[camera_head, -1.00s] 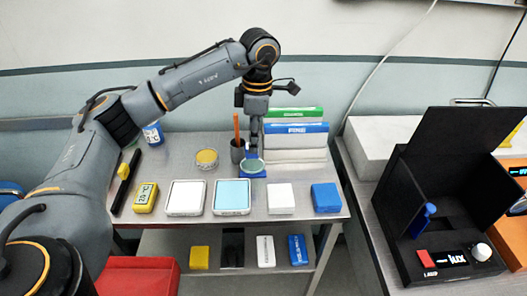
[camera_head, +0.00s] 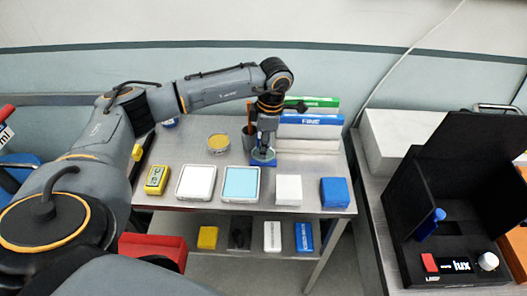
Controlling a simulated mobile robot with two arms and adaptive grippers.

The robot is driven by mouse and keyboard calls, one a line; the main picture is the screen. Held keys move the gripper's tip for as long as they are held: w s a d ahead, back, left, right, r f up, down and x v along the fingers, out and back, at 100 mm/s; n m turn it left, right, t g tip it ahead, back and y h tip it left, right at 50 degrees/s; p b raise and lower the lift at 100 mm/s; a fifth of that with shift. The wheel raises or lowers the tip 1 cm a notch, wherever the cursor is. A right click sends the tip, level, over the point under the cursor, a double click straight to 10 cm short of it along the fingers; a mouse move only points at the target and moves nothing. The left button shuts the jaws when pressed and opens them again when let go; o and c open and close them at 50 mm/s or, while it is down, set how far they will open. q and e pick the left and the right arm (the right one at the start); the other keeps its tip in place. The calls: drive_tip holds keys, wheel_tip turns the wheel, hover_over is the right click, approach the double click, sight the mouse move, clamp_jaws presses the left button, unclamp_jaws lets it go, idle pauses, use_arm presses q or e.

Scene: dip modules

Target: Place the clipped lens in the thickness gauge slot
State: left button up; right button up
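A round, pale greenish lens (camera_head: 263,154) sits at the blue holder (camera_head: 262,164) on the metal table, behind the blue tray. My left gripper (camera_head: 265,146) points down right at the lens. The fingers are small and dark here, so I cannot tell whether they touch or grip it. No thickness gauge slot can be clearly made out. A black open-lidded device (camera_head: 425,200) with a blue clip-like part (camera_head: 430,224), a red button, a lit display and a white knob stands at the right. My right gripper is not in view.
The metal table (camera_head: 330,172) holds a yellow meter (camera_head: 157,180), white tray (camera_head: 196,183), light-blue tray (camera_head: 241,184), white block (camera_head: 288,190), blue block (camera_head: 334,192) and amber dish (camera_head: 218,142). A gap separates the two tables.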

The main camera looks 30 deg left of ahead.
sight(262, 162)
use_arm(q)
wheel_tip(262, 162, down, 2)
drive_tip(key=shift+s+a+f, duration=0.1)
drive_tip(key=shift+a+f, duration=0.05)
drive_tip(key=shift+f, duration=0.1)
drive_tip(key=shift+f+p, duration=0.3)
drive_tip(key=shift+f, duration=0.1)
drive_tip(key=shift+c, duration=0.4)
clamp_jaws()
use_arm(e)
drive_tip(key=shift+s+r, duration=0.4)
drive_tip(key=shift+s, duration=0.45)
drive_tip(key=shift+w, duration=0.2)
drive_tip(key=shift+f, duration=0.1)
